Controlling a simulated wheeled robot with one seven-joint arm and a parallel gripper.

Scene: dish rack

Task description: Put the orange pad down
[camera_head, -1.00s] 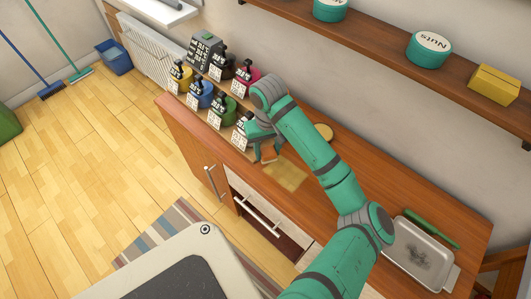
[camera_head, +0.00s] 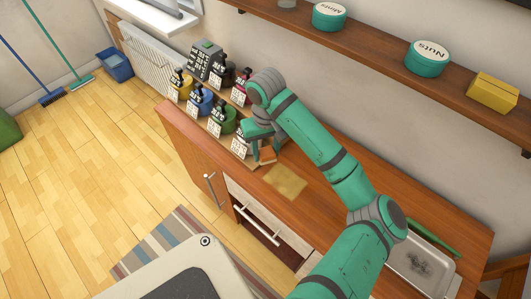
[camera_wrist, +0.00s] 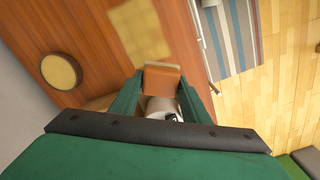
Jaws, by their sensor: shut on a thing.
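The orange pad (camera_wrist: 162,78) is between the fingertips of my gripper (camera_wrist: 160,88) in the wrist view. In the head view the pad (camera_head: 267,156) shows as a small orange-brown piece at the fingers. My gripper (camera_head: 262,150) is shut on it over the wooden counter (camera_head: 335,215), beside the front row of bottles. I cannot tell whether the pad touches the counter. A flat yellowish patch (camera_head: 286,181) lies on the counter to the right of the gripper.
A white bottle part (camera_wrist: 163,107) shows between the fingers. A round yellow-topped disc (camera_wrist: 61,71) lies on the counter. A metal tray (camera_head: 420,262) is at the right. A shelf (camera_head: 395,68) runs above.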

